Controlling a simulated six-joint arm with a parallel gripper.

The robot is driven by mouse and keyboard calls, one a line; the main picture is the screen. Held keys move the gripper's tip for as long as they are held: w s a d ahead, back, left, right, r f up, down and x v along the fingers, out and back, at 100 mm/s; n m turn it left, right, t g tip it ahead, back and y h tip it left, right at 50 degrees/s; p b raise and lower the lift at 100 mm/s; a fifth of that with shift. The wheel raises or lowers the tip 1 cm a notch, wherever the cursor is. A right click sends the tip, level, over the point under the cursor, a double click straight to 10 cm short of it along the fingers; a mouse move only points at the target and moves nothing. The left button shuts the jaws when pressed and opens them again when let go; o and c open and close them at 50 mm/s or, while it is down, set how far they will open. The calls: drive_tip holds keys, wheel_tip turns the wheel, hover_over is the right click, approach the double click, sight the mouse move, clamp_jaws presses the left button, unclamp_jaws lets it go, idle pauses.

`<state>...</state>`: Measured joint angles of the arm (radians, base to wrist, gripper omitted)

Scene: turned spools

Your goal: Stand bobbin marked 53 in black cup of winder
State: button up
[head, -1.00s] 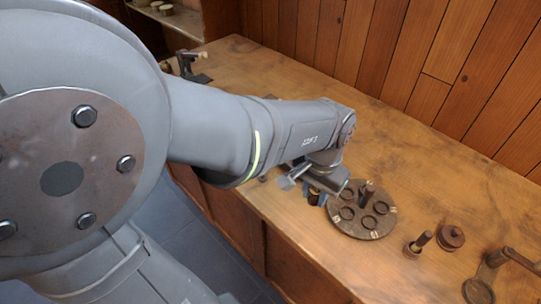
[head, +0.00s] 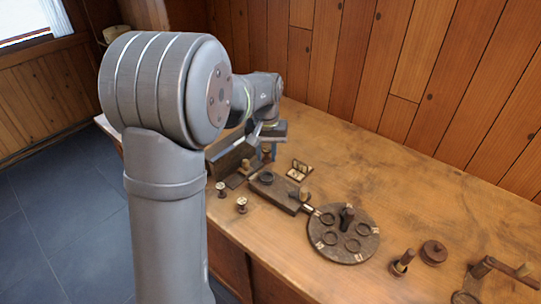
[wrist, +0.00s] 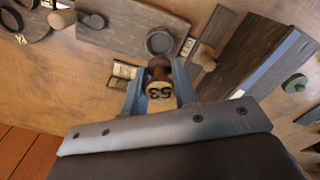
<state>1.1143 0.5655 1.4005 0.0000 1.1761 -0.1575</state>
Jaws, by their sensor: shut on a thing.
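The bobbin marked 53 (wrist: 159,90) is between the blue-grey fingers of my gripper (wrist: 160,92) in the wrist view. Its pale end with the black number faces the camera, and its darker body extends beyond. My gripper (head: 267,152) is shut on it, above the bench near the winder in the head view. The winder is a dark board (head: 280,193) with a wooden knob (head: 304,194). Its round black cup (head: 267,177) looks empty; the cup (wrist: 160,43) lies just beyond the held bobbin in the wrist view. The bobbin is apart from the cup.
A round dark plate (head: 328,248) with several rings stands right of the winder. Two small spools (head: 221,188) (head: 241,204) stand at the front edge. A long dark block (head: 229,157) lies left of the winder. A small marked holder (head: 299,170) lies behind it.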

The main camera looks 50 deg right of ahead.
sight(267, 159)
drive_tip(key=shift+f, duration=2.85)
drive_tip(key=shift+s+f, duration=0.1)
drive_tip(key=shift+f, duration=0.5)
drive_tip(key=o, duration=1)
drive_tip(key=shift+a+f, duration=0.1)
drive_tip(key=shift+r, duration=4.45)
